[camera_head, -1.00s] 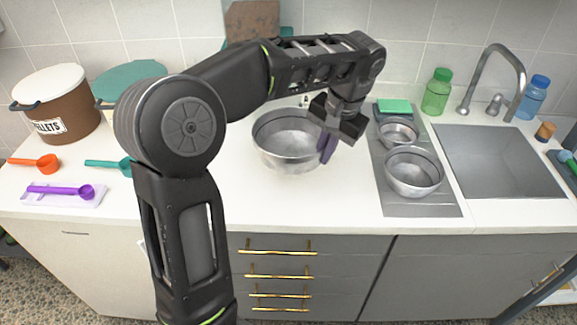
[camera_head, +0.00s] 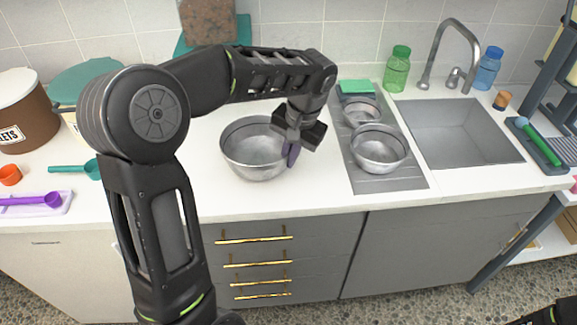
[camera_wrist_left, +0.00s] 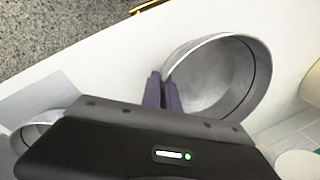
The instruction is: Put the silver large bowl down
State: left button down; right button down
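The silver large bowl (camera_head: 250,155) is upright at the white counter, left of the grey drain mat; I cannot tell whether its base touches the counter. My left gripper (camera_head: 291,152) is at the bowl's right rim, pointing down. In the left wrist view the purple fingers (camera_wrist_left: 163,92) are close together with the rim of the bowl (camera_wrist_left: 225,85) between their tips. They look shut on it. The bowl looks empty.
A grey mat (camera_head: 395,183) holds two smaller silver bowls (camera_head: 378,150) (camera_head: 361,112) and a green sponge (camera_head: 357,87). The sink (camera_head: 460,130) lies right of it. Purple (camera_head: 40,200) and teal (camera_head: 75,169) scoops lie at left. Counter in front of the large bowl is clear.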

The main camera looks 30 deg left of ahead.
pick_arm(q)
jog(key=shift+d+x, duration=0.2)
jog(key=shift+x, duration=0.7)
jog(key=shift+d+x, duration=0.2)
jog(key=shift+x, duration=0.7)
jog(key=shift+f, duration=0.1)
jog(key=shift+f, duration=0.15)
jog(key=c, duration=1.6)
grip_release()
jog(key=p+v, duration=0.1)
jog(key=v, duration=1.1)
